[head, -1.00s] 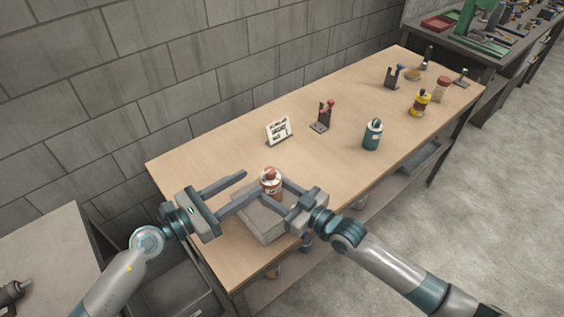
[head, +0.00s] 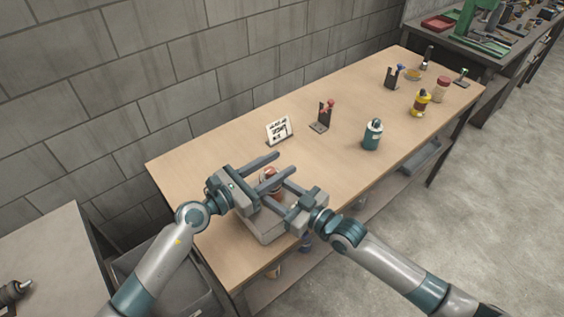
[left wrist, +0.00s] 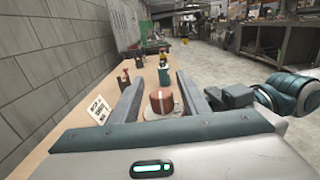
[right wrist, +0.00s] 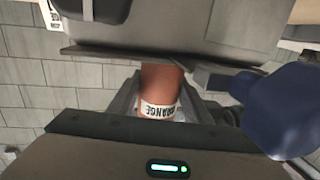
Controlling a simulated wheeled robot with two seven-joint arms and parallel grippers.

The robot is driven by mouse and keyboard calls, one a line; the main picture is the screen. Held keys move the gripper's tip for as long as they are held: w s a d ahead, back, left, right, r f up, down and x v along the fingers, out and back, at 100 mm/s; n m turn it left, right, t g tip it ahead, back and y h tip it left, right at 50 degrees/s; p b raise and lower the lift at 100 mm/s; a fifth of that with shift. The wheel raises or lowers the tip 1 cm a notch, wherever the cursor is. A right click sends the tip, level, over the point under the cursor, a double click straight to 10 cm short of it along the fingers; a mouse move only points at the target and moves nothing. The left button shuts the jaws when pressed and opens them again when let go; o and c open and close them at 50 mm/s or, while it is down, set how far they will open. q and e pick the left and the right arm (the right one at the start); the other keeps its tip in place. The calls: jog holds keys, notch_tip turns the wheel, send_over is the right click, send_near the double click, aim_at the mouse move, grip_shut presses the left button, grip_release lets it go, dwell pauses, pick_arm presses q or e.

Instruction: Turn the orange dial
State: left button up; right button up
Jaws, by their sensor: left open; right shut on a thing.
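The orange dial (left wrist: 161,101) is a round, reddish-orange top with a pale stripe, seen between my left gripper's fingers in the left wrist view. It sits on an upright container whose orange body (right wrist: 161,82) carries a white label reading ORANGE. In the head view the dial (head: 269,172) is partly hidden by my left gripper. My left gripper (head: 285,163) is open, its fingers on either side of the dial with gaps showing. My right gripper (head: 270,196) is shut on the container below the dial, fingers on both sides.
A sign card (head: 279,130), a stand with red knobs (head: 323,117) and a teal bottle (head: 372,135) stand farther along the wooden table (head: 215,165). Beyond is a yellow bottle (head: 420,103). A block wall borders the left.

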pick_arm(q)
jog(key=shift+x, duration=0.85)
grip_shut()
